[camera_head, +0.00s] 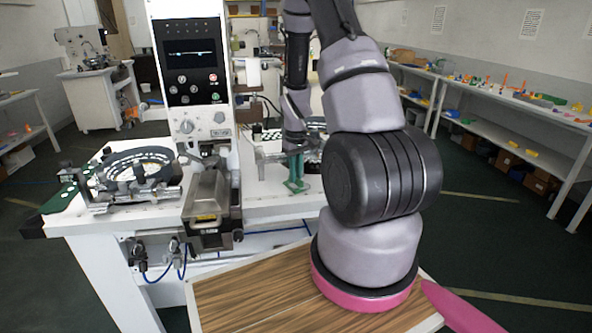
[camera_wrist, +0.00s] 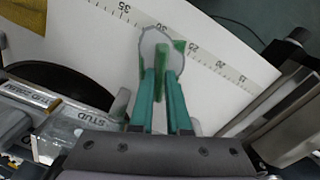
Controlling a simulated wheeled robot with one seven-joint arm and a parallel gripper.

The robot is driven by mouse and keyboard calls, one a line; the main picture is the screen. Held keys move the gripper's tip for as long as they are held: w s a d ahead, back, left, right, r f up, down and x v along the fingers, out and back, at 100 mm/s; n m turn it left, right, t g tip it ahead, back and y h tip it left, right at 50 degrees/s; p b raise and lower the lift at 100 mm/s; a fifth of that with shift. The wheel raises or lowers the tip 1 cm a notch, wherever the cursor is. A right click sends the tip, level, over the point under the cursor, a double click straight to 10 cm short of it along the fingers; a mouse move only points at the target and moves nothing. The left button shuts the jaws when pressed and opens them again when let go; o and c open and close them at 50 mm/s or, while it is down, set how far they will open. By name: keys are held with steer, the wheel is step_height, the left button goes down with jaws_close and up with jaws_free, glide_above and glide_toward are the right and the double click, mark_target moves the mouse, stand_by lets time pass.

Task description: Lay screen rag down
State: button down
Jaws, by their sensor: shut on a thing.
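My gripper (camera_head: 296,184) reaches down over the white machine table in the head view, right of the control column. In the wrist view its two teal fingers (camera_wrist: 163,85) are close together, with a narrow green piece between them. I cannot tell whether the rag touches the white surface below.
The white table (camera_head: 277,209) carries a machine with a dark screen (camera_head: 190,60) and a round black-ringed fixture (camera_head: 136,168) at left. A ruler strip (camera_wrist: 222,66) crosses the white surface. A brownish-yellow patch (camera_wrist: 28,12) is at the wrist view's corner. A wood-topped surface (camera_head: 255,297) is in front.

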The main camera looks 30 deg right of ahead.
steer(key=shift+f, duration=0.3)
stand_by(0.4)
steer(key=c, duration=0.8)
jaws_free()
steer(key=shift+r, duration=0.1)
steer(key=s+a+r+m+t, duration=0.1)
steer(key=s+a+r, duration=0.1)
steer(key=r, duration=0.8)
steer(key=s+a+r+m+t, duration=0.1)
steer(key=s+a+r, duration=0.15)
steer(key=r, duration=0.65)
steer(key=s+a+r+m+t, duration=0.1)
steer(key=a+r, duration=0.1)
steer(key=r, duration=0.8)
steer(key=s+a+r+m+t+y, duration=0.1)
steer(key=s+a+r+t, duration=0.1)
steer(key=s+r, duration=0.3)
steer(key=s+a+r+m+t+y, duration=0.1)
steer(key=s+a+r, duration=0.3)
steer(key=s, duration=0.5)
steer(key=shift+s+a+r+m+t, duration=0.15)
steer(key=shift+a+r+m+t, duration=0.2)
steer(key=shift+r+t, duration=0.4)
